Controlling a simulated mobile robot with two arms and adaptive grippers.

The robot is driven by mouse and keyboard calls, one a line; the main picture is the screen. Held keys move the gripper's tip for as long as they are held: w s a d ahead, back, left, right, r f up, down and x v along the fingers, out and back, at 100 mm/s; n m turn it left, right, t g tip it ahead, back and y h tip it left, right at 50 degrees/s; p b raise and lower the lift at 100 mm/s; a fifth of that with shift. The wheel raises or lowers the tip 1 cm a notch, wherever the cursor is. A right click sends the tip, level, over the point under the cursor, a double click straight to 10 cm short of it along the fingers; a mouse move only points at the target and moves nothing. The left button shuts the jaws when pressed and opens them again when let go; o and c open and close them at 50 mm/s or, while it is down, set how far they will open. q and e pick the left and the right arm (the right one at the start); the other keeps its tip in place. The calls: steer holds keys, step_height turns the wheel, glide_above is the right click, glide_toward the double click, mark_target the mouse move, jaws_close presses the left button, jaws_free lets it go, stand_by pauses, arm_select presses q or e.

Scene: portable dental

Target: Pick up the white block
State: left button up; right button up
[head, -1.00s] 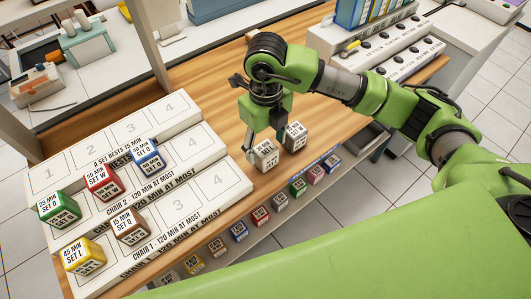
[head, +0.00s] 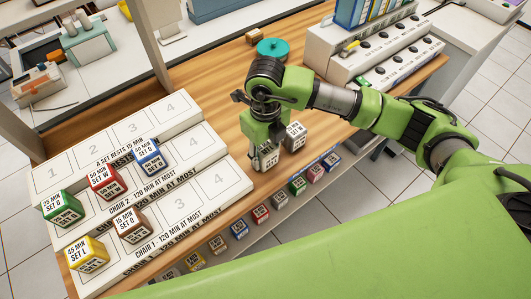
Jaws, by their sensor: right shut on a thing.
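The white block (head: 267,160), with dark print on its faces, stands on the wooden counter to the right of the stepped boards. My right gripper (head: 265,150) points down over it and is shut on it, with its fingers covering part of its sides. The block appears to be at counter level; I cannot tell if it is lifted. A grey block (head: 295,136) stands close beside it on the right. My left gripper is not in view.
Stepped white boards (head: 188,178) with numbered places hold green, red, blue, brown and yellow blocks. A lower shelf along the counter's front holds several coloured blocks, including a red one (head: 261,213). A teal round object (head: 273,48) and white racks (head: 375,55) stand behind.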

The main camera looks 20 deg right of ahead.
steer(key=shift+r, duration=0.1)
steer(key=shift+r+b, duration=0.35)
steer(key=shift+r, duration=0.2)
steer(key=s+a+r+b, duration=0.2)
steer(key=s+a+r, duration=0.7)
steer(key=a+r, duration=0.1)
steer(key=shift+a+r, duration=0.3)
steer(key=shift+r, duration=0.6)
